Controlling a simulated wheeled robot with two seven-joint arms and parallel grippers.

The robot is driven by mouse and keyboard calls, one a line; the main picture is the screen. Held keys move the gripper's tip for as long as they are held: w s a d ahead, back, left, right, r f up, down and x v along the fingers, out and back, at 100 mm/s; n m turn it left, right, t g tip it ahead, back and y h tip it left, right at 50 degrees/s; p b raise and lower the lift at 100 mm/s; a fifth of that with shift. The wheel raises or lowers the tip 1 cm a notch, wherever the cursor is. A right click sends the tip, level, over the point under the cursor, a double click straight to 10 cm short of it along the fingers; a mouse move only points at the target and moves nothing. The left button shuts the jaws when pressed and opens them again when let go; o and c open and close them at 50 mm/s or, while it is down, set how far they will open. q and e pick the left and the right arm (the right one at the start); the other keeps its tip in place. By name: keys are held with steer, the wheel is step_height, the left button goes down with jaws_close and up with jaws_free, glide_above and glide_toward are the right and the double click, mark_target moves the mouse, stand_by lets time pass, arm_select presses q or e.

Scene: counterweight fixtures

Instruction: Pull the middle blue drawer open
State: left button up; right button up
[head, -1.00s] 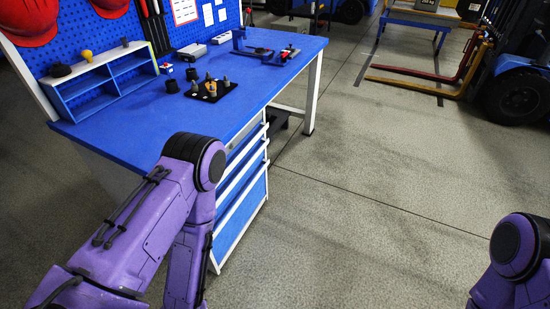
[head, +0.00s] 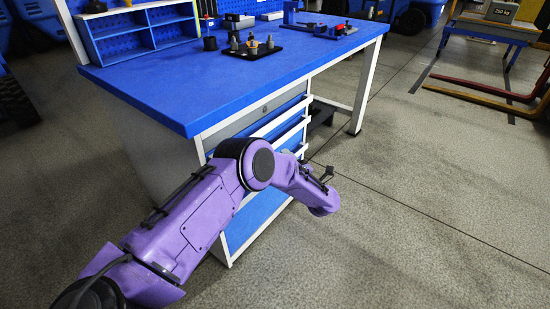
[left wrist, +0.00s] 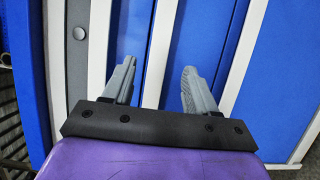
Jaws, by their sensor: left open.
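The workbench cabinet has blue drawers with white rail handles, all looking shut. The middle blue drawer (head: 291,142) is partly hidden behind my left arm in the head view. In the left wrist view its front (left wrist: 205,45) shows right of its white handle (left wrist: 161,50). My left gripper (left wrist: 156,82) is open and faces the drawer fronts, one finger on each side of that handle. I cannot tell whether the fingers touch it. In the head view the fingers cannot be made out. My right gripper is not in view.
The blue worktop (head: 220,85) overhangs the drawers and carries a shelf unit (head: 140,38), a black tray of small parts (head: 252,48) and a clamp-like fixture (head: 318,27). The floor (head: 430,200) right of the cabinet is clear. Forklift forks lie far right.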

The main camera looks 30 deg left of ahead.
arm_select(q)
steer(key=b+x, duration=0.1)
steer(key=x, duration=0.7)
steer(key=shift+a, duration=0.1)
jaws_close()
